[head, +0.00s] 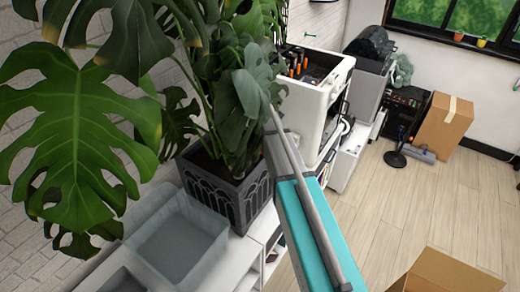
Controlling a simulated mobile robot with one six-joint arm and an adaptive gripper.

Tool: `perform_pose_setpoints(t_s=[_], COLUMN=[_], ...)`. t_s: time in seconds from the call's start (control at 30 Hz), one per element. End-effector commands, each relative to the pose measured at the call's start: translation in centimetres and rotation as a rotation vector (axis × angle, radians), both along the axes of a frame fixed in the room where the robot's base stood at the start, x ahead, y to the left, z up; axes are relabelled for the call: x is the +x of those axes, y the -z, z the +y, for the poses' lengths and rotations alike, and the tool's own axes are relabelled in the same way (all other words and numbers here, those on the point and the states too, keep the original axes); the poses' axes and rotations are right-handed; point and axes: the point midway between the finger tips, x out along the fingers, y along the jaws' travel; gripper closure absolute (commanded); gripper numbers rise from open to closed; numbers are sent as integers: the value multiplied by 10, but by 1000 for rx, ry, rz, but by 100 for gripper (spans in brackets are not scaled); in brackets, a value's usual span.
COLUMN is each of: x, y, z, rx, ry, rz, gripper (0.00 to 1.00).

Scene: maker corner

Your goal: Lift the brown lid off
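I cannot make out a brown lid in the head view. The brown things in sight are a closed, taped cardboard box (443,127) on the floor at the back right and part of a cardboard box (447,272) at the bottom right edge. A link of my arm, teal and grey, rises from the bottom middle toward the plant. My gripper is not visible, so its state and any hold do not show.
A large leafy plant (85,125) in a dark patterned pot (222,190) fills the left. A clear bin (180,240) stands in front of it on a white shelf unit (245,255). A white machine (315,90) stands behind. The wooden floor (400,200) is mostly clear at right.

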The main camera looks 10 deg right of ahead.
Motion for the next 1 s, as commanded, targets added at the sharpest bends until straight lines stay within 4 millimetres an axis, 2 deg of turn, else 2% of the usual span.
perform_pose_setpoints(t_s=[0.63,0.67,1.0], x=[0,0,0], y=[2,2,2], z=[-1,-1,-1], rx=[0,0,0], ry=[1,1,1], rz=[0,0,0], gripper=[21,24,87])
